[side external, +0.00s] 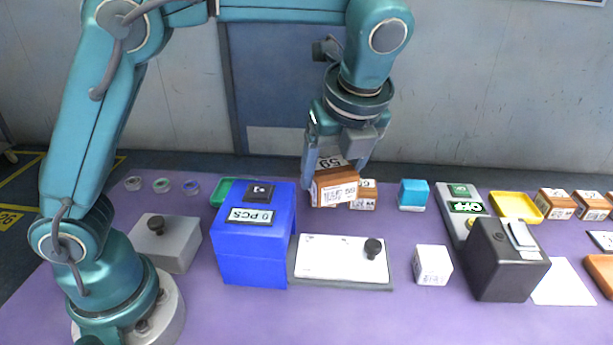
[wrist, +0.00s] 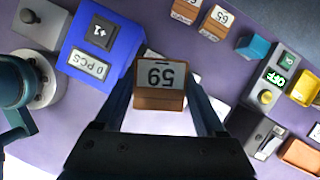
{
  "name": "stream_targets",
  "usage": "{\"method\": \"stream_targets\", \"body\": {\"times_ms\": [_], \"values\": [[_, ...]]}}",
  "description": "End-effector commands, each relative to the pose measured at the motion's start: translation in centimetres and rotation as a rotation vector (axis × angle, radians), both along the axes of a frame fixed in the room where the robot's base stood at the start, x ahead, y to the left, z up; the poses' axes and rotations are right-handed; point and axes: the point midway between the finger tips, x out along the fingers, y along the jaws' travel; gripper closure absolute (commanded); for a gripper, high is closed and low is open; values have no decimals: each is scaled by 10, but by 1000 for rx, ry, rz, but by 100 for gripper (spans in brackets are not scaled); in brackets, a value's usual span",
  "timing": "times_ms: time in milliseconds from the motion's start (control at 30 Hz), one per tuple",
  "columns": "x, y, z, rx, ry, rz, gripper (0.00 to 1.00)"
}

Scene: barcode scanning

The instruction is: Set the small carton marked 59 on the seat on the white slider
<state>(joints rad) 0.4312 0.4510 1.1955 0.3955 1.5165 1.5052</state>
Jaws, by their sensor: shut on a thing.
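The small brown carton marked 59 (side external: 335,190) hangs in the air between my gripper's fingers, its 59 label facing up. It also shows in the wrist view (wrist: 160,76), where the number reads upside down. My gripper (side external: 336,172) is shut on this carton, one finger on each side. The white slider (side external: 325,262) is a flat white plate with a black knob at its right, on a grey base in the middle of the table. The carton is above and behind it. In the wrist view the carton and fingers cover much of it, and no seat can be made out.
A blue box (side external: 255,258) reading "0 PCS" stands left of the slider. A white carton (side external: 432,265) stands to its right. A brown carton (side external: 368,196) is behind my held one, with a small blue block (side external: 412,194) nearby. A black scanner-like box (side external: 506,262) stands further right.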

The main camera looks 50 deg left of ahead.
Motion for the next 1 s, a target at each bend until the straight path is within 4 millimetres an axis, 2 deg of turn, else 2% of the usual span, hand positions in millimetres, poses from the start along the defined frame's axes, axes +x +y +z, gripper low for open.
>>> {"method": "stream_targets", "body": {"times_ms": [333, 600, 767, 1000], "values": [[0, 1, -39, 0, 4, -1, 93], [-1, 1, -86, 1, 4, -3, 93], [0, 0, -100, 0, 2, -2, 93], [0, 1, -130, -1, 3, -2, 93]]}}
